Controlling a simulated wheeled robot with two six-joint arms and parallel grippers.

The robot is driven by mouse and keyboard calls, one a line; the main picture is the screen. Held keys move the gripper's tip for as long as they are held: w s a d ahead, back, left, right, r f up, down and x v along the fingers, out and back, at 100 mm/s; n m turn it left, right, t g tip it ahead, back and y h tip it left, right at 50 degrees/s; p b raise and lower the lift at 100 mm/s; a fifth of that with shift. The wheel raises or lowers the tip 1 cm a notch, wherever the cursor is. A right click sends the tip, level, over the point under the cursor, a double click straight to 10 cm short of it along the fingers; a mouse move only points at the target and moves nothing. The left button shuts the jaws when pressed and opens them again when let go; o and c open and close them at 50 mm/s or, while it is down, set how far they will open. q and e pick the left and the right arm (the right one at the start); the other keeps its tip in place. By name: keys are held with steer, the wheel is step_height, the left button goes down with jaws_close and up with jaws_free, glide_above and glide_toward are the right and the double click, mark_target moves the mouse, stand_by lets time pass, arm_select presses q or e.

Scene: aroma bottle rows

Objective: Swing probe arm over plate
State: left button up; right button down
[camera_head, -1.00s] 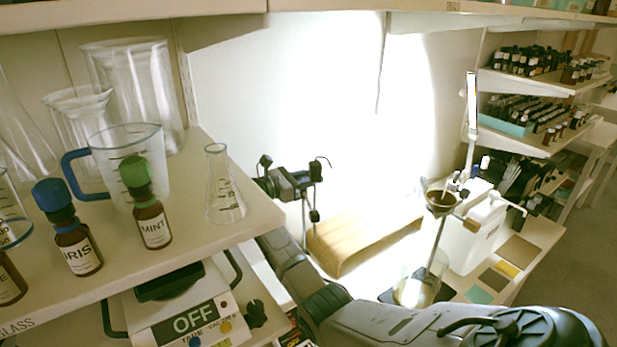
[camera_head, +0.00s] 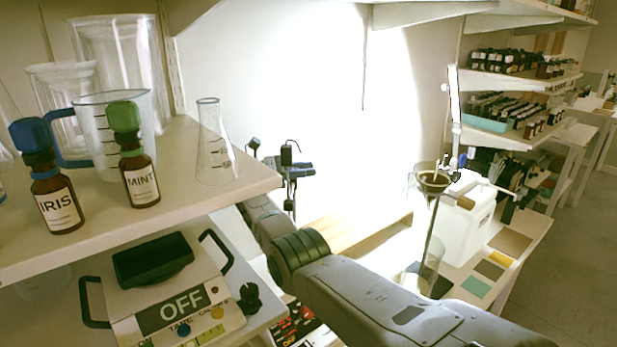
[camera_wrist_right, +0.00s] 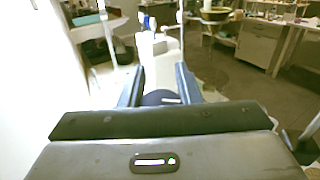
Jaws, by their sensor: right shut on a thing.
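My right arm comes in from the lower right. My right gripper (camera_head: 290,170) shows small and dark against the bright wall, beyond the end of the glassware shelf. In the right wrist view its two fingers (camera_wrist_right: 160,88) are close around a dark rounded thing (camera_wrist_right: 160,97), mostly hidden by the gripper body. A thin dark hooked rod (camera_head: 292,145) shows at the gripper in the head view. I cannot tell whether it is part of the probe arm. No plate can be clearly made out. My left gripper is not in view.
A shelf (camera_head: 110,215) at left holds glassware, an iris bottle (camera_head: 57,200) and a mint bottle (camera_head: 138,175). Below it is a white device (camera_head: 165,300) marked OFF. A funnel (camera_head: 432,180) and white container (camera_head: 465,220) stand at right. A wooden board (camera_head: 365,235) lies behind my arm.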

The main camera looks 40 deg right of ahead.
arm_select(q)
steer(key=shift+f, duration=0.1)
arm_select(e)
steer(key=shift+w+a+r, duration=0.1)
steer(key=shift+a+r, duration=0.1)
steer(key=shift+r, duration=0.1)
